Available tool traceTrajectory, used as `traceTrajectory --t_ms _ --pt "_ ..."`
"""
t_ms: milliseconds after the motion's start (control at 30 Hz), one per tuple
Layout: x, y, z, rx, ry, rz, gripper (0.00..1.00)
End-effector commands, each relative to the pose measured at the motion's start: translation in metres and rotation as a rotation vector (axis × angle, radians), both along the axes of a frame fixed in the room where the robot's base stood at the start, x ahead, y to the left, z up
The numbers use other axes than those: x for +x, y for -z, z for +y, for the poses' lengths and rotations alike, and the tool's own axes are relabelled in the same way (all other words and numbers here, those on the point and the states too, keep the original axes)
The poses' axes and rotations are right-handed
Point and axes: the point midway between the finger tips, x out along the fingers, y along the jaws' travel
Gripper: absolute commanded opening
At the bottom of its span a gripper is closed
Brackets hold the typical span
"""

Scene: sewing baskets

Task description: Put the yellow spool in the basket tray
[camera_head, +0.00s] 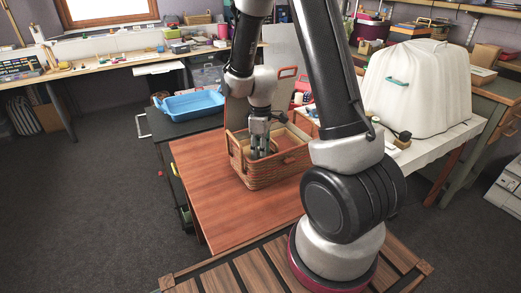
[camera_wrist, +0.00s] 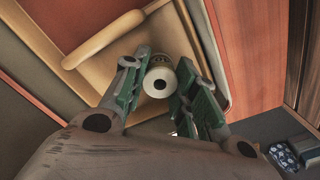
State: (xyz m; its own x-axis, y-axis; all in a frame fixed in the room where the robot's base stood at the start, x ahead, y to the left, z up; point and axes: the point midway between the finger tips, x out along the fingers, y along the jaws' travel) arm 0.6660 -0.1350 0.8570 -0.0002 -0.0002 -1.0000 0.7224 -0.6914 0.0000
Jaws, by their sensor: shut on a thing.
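A woven basket (camera_head: 272,176) with wooden handles stands on the reddish wooden table in the head view. My gripper (camera_head: 263,152) points down into its left part. In the wrist view my gripper's green fingers (camera_wrist: 159,84) are shut on a spool (camera_wrist: 160,83). The spool's pale round end with a dark hole faces the camera; little of its thread shows, so its yellow colour is hard to confirm. A tan tray surface (camera_wrist: 88,72) lies behind the spool. I cannot tell whether the spool touches it. In the head view the fingers and basket wall hide the spool.
The basket's raised lid (camera_head: 287,72) stands behind it. A blue tray (camera_head: 190,104) lies on the dark table to the left. A white covered machine (camera_head: 420,85) stands at the right. The reddish table (camera_head: 220,205) is clear in front of the basket.

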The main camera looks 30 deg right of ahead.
Motion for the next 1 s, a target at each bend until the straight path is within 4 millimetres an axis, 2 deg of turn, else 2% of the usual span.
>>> traceTrajectory --t_ms 367,400,433,767,867,1000 --pt "0.0 0.004 0.0 0.0 0.0 0.001 0.0" --pt "0.0 0.004 0.0 0.0 0.0 0.0 0.35" --pt "0.0 0.004 0.0 0.0 0.0 0.0 0.37" --pt "0.0 0.001 0.0 0.0 0.0 -0.001 0.37" --pt "0.001 -0.008 0.0 0.0 0.0 -0.004 0.37" --pt "0.002 -0.037 0.0 0.0 0.0 -0.007 0.37"
